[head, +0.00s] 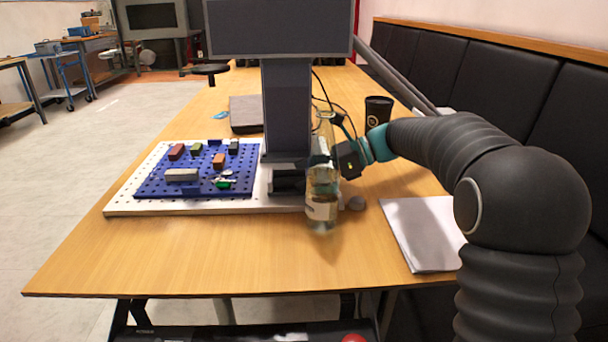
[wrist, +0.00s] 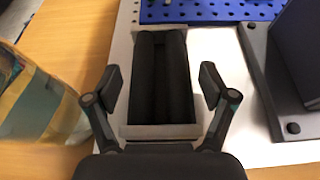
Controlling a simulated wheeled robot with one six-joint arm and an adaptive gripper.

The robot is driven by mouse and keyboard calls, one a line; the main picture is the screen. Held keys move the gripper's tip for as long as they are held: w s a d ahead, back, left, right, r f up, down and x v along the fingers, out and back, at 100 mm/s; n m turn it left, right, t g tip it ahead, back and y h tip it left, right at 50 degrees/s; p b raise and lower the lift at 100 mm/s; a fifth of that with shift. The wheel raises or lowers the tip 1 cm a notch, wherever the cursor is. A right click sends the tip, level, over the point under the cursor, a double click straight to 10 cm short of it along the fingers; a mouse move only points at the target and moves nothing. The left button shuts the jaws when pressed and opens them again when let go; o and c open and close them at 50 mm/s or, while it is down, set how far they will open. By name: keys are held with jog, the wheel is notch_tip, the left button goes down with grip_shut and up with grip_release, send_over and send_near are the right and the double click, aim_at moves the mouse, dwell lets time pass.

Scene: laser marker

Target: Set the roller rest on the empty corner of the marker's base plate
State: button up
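The roller rest, a pale grey frame with dark rollers (wrist: 160,85), lies on the white base plate (wrist: 232,70) in the wrist view, close to the plate's edge beside the wooden table. In the head view the dark roller rest (head: 287,180) shows in front of the marker's column, on the right part of the base plate (head: 125,204). My gripper (wrist: 162,88) is open, with one finger on each side of the rest and a visible gap to both. In the head view its fingers are largely hidden behind the bottle.
A clear labelled bottle (head: 321,205) stands right beside my gripper; it also shows in the wrist view (wrist: 35,105). The blue perforated board (head: 150,187) with several small parts fills the plate's left. The column (head: 287,110), a cup (head: 377,111) and papers (head: 422,235) are nearby.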

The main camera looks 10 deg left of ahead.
jog(key=shift+r, duration=0.2)
jog(key=p+v, duration=0.1)
jog(key=v, duration=1.1)
jog(key=shift+s, duration=0.1)
